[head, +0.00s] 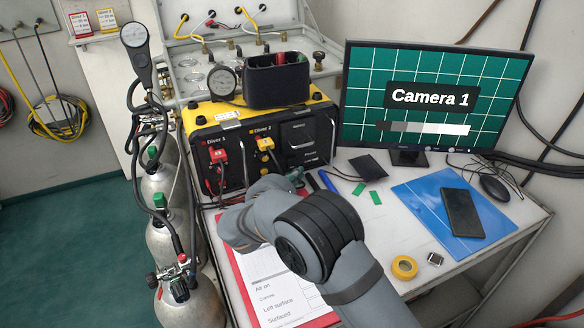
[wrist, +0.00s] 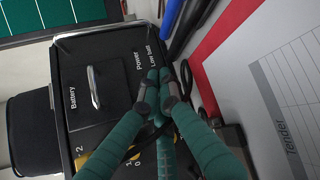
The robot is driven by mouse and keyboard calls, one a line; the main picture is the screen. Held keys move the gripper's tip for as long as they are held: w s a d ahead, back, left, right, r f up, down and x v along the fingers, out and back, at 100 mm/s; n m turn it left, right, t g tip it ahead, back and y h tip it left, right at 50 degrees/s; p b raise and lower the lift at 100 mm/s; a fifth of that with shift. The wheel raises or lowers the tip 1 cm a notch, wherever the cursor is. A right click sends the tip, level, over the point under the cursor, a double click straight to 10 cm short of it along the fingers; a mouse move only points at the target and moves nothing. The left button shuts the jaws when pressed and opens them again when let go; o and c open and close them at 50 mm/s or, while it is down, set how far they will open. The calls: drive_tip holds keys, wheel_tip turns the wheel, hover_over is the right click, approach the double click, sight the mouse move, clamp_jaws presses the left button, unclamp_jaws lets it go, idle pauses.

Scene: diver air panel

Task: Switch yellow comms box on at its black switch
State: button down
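The yellow comms box (head: 302,130) stands on the table, with yellow edges and a black front. In the wrist view, its black front (wrist: 88,60) shows turned sideways, with the labels "Battery", "Power" and "Low batt". My gripper (wrist: 159,75) has green fingers with their tips close together, apparently shut, at the front beside the "Power" and "Low batt" labels. In the head view, my gripper (head: 297,176) is small at the box's lower right front, partly behind my arm. The black switch cannot be made out; the fingertips cover that area. Contact cannot be told.
Red and yellow plugs (head: 264,145) with cables sit at the front's left. A black bin (head: 277,82) stands on top. A red clipboard (head: 240,272) lies below my arm; blue and black pens (head: 327,181) lie right of my gripper. A monitor (head: 435,100) stands right.

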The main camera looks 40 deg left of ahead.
drive_tip(key=shift+a, duration=0.1)
drive_tip(key=shift+w+a, duration=0.2)
drive_tip(key=shift+a, duration=0.1)
drive_tip(key=shift+w+a+f+b, duration=0.1)
drive_tip(key=shift+w+a+b, duration=0.05)
drive_tip(key=shift+a+b, duration=0.15)
idle(0.7)
drive_tip(key=shift+d, duration=0.2)
drive_tip(key=shift+s+d+b, duration=0.35)
drive_tip(key=shift+d+b, duration=0.05)
drive_tip(key=shift+d, duration=0.1)
drive_tip(key=shift+s+d+b, duration=0.25)
drive_tip(key=shift+d+b, duration=0.05)
drive_tip(key=shift+d, duration=0.2)
drive_tip(key=shift+s+d+r+b, duration=0.2)
drive_tip(key=shift+s+d+b, duration=0.25)
drive_tip(key=shift+d, duration=0.4)
drive_tip(key=shift+s+d+r+b, duration=0.2)
drive_tip(key=shift+s+d, duration=0.3)
drive_tip(key=shift+d, duration=0.35)
drive_tip(key=shift+a, duration=0.1)
